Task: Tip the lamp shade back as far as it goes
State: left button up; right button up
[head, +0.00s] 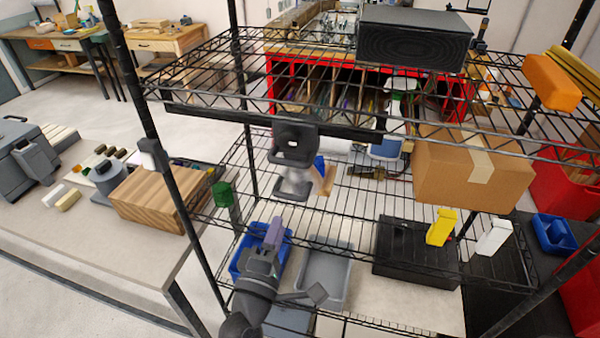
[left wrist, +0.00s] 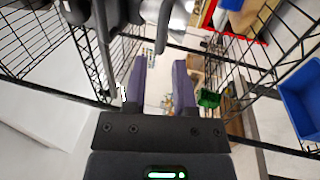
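A dark grey jointed fitting (head: 296,135), apparently the lamp, hangs at the black bar under the upper shelf in the head view. Its lower part, with a pale grey rounded piece (head: 294,183), seems to be the shade; its exact tilt is hard to read. My left gripper (head: 274,232) is below and slightly left of it, apart from it, with its purple fingers pointing up. In the left wrist view the two purple fingers (left wrist: 159,82) stand apart with nothing between them. A dark and pale grey shape at the top edge there cannot be named surely. My right gripper is not in view.
The wire upper shelf (head: 220,72) and a dark post (head: 150,130) hem in the space. A cardboard box (head: 470,175) stands to the right, a green item (head: 222,195) to the left. A grey tray (head: 325,277) and black tray (head: 405,250) sit lower down.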

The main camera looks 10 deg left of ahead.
aim_at(289, 196)
pick_arm(q)
jog(key=x, duration=0.8)
jog(key=shift+f, duration=0.15)
grip_shut()
dwell(1.1)
